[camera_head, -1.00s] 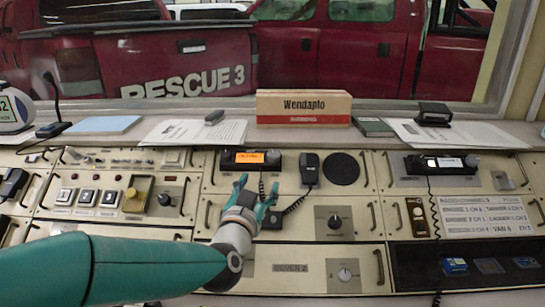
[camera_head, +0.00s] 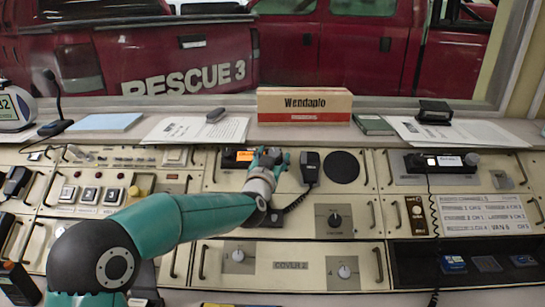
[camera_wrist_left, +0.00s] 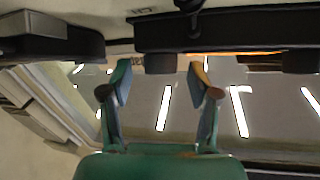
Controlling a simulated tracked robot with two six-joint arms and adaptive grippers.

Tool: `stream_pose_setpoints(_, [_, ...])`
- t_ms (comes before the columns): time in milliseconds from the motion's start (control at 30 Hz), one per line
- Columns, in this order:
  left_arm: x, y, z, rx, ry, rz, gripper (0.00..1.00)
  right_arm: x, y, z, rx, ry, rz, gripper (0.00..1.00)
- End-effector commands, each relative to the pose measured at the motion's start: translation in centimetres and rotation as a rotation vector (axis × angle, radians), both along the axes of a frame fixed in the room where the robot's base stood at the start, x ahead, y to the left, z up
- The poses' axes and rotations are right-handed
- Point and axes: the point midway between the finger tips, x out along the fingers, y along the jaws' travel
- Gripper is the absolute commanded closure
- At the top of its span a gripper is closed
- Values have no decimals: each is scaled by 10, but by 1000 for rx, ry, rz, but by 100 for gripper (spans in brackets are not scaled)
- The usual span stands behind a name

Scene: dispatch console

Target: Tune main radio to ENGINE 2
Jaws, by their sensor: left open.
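The main radio (camera_head: 228,160) is a dark unit with a lit orange display on the upper middle panel; my left gripper hides its right part. My left gripper (camera_head: 268,154) is open at the radio's right end, where its knob is hidden. In the left wrist view, the open fingers (camera_wrist_left: 160,78) stand apart below a dark radio knob (camera_wrist_left: 160,62), which lies between the fingertip directions. Contact cannot be told. The orange display edge (camera_wrist_left: 255,53) shows to the right. A channel card (camera_head: 486,214) lists engine channels in small print. My right gripper is not in view.
A handset microphone (camera_head: 309,166) with a coiled cord hangs just right of my left gripper. A round speaker (camera_head: 341,167) is beyond it. A second radio (camera_head: 440,162) is at the right. A dial knob (camera_head: 335,219) sits lower on the panel.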

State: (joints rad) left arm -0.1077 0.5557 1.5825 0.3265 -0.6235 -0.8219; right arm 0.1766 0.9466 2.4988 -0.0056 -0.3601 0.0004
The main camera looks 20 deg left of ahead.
Motion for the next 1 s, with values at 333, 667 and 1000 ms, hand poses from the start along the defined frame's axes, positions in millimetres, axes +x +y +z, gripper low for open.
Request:
stream_pose_setpoints(333, [0, 0, 0, 0, 0, 0, 69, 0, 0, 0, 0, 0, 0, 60])
stream_pose_setpoints(667, [1, -3, 1, -14, -2, 16, 99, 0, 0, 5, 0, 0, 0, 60])
stream_pose_setpoints(1000, [0, -3, 0, -66, -19, 106, 99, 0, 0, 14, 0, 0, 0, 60])
